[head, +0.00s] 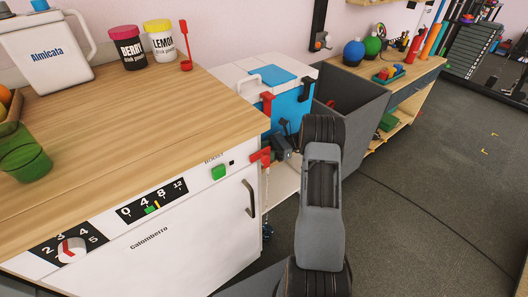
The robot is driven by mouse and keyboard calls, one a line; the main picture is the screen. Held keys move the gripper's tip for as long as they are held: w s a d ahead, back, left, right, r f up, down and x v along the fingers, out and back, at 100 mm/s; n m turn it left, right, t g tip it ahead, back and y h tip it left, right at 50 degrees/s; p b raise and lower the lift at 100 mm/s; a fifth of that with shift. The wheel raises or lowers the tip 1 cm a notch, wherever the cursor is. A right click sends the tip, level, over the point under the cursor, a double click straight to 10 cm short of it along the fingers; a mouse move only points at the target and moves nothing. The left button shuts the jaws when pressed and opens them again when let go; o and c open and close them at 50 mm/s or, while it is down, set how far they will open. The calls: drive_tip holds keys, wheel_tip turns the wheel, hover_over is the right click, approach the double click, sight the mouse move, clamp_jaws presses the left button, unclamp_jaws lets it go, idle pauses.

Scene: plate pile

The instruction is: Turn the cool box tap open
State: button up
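The cool box (289,100) is blue with a white top, a blue panel in the lid, a white handle and red latches. It stands beyond the right end of the wooden worktop. I cannot make out its tap for certain; the lower front of the box is partly covered by my arm and the worktop corner. My gripper (284,148) seems to be the dark grey part beside my arm, low in front of the box. It is small and partly hidden, so I cannot see its fingers clearly or any contact.
A white appliance (190,240) with dials stands under the worktop (130,110). A red piece (261,156) with a hanging chain is at its right corner. An open grey bin (358,102) stands right of the cool box. Grey floor (430,190) at right is clear.

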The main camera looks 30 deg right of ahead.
drive_tip(key=o, duration=0.9)
drive_tip(key=shift+a, duration=0.1)
drive_tip(key=shift+t, duration=0.3)
